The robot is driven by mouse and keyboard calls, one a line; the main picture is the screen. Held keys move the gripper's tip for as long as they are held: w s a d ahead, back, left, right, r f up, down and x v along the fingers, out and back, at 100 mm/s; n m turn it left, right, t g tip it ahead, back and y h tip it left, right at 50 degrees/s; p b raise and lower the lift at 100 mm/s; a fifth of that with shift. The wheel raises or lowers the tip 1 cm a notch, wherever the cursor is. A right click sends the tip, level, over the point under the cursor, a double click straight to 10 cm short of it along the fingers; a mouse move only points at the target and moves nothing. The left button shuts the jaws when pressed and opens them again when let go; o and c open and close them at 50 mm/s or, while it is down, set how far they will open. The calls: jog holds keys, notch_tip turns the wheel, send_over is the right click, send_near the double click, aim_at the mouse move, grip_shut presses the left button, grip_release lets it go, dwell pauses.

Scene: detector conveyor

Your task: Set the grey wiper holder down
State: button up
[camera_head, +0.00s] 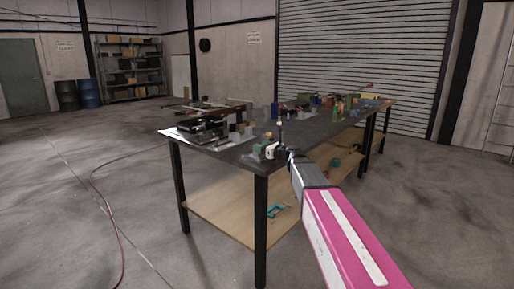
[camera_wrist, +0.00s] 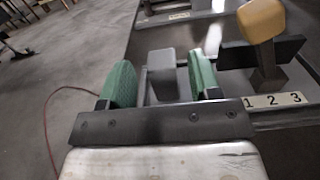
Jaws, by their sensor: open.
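The grey wiper holder (camera_wrist: 162,73) shows in the wrist view as a plain grey block between the two green finger pads of my gripper (camera_wrist: 162,84). The pads stand apart, with a visible gap on each side of the block, so my gripper is open around it. The holder's base is partly hidden behind the dark gripper bar, and its contact with the surface below cannot be made out. In the head view my gripper (camera_head: 258,148) is low over the near front corner of the dark table (camera_head: 225,156). I cannot pick out the holder there.
A yellow-topped tool (camera_wrist: 262,20) with a dark crosspiece stands right of my gripper, close to the right pad. A strip marked 1 2 3 (camera_wrist: 273,100) lies beside it. A dark device (camera_head: 201,128) stands on the table's left part. Several small items crowd the far table.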

jog(key=v, duration=0.8)
jog(key=shift+s+d+r, duration=0.1)
jog(key=shift+s+d, duration=0.1)
jog(key=shift+d, duration=0.15)
